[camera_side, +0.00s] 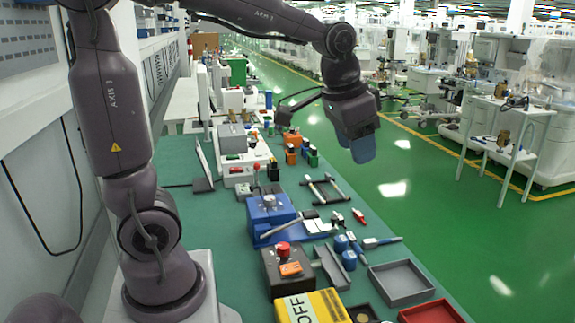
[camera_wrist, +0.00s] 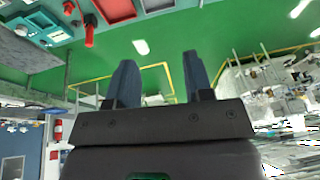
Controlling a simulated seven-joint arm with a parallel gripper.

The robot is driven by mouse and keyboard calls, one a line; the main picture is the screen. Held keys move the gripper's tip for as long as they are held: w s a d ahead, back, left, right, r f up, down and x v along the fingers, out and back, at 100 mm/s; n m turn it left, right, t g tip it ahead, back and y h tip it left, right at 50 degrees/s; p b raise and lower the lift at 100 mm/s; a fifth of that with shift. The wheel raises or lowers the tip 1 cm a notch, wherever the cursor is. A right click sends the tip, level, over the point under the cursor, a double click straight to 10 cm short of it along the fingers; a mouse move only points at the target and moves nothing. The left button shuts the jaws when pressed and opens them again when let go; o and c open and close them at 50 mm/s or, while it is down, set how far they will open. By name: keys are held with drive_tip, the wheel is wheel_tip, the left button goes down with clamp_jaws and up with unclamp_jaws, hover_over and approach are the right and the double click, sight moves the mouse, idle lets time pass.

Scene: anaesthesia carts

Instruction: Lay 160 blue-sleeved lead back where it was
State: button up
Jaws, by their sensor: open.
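My gripper (camera_side: 362,148) hangs above the floor just past the right edge of the bench, high over the tabletop. In the wrist view its two dark blue fingers (camera_wrist: 159,75) stand apart with nothing between them. No blue-sleeved lead marked 160 can be made out for certain. My gripper is well apart from all of these.
A black rack with pale bars (camera_side: 325,190) lies behind the blue vise-like device (camera_side: 270,212). A grey tray (camera_side: 402,283) and a red tray (camera_side: 432,312) are at the front right. Green floor is open to the right.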

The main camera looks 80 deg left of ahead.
drive_tip(key=s+d+t+h, duration=0.1)
drive_tip(key=s+d, duration=0.3)
drive_tip(key=s, duration=0.9)
drive_tip(key=shift+d+f+t, duration=0.3)
drive_tip(key=shift+d+t, duration=0.1)
drive_tip(key=shift+t, duration=0.1)
